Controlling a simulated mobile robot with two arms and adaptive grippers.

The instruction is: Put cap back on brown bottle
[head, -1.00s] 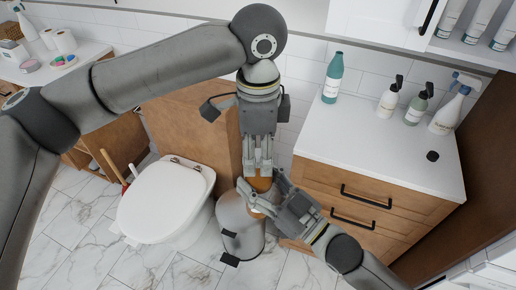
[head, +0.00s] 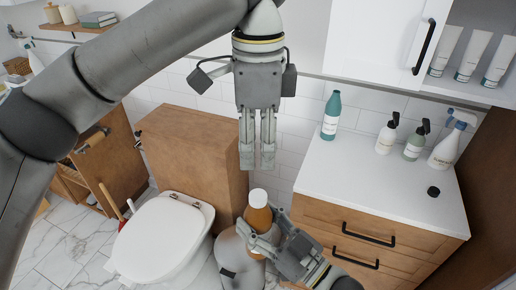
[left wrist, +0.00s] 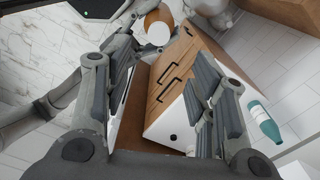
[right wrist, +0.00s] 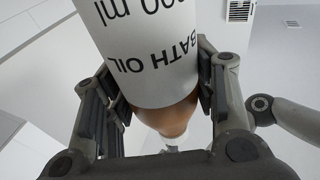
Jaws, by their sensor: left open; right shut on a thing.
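The brown bottle (head: 258,217) is amber with a white label and stands roughly upright in my right gripper (head: 258,238), which is shut on its body. A white cap (head: 258,197) sits on the bottle's top. The right wrist view shows the label (right wrist: 148,50) reading "BATH OIL" close up, with the brown shoulder (right wrist: 168,117) and a white end beyond. My left gripper (head: 257,158) is open and empty, pointing down above the bottle and apart from it. The left wrist view shows the white cap (left wrist: 158,33) beyond its fingers.
A white counter (head: 375,185) at right holds a teal bottle (head: 330,115), two pump bottles, a spray bottle (head: 453,140) and a small black round thing (head: 433,191). The toilet (head: 165,235) is at left. An open shelf cabinet with tubes hangs at upper right.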

